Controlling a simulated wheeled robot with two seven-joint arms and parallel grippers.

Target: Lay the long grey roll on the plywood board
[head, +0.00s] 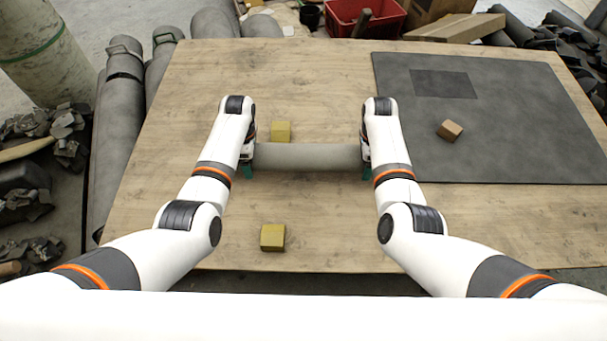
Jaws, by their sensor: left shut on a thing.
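The long grey roll (307,157) lies level, left to right, between my two grippers. My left gripper (248,168) is shut on its left end. My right gripper (366,170) is at its right end; the arm hides most of its jaws, so its grip does not show clearly. The plywood board (315,215) is the broad pale wooden surface under the arms. The roll is over the board; I cannot tell if it touches it. Both of the roll's ends are partly hidden by the grippers.
One yellow block (281,131) is just behind the roll, another (272,237) in front. A dark grey mat (500,140) covers the right side, with a brown block (450,131) on it. Large grey rolls (118,130) lie at left. A red crate (362,18) stands behind.

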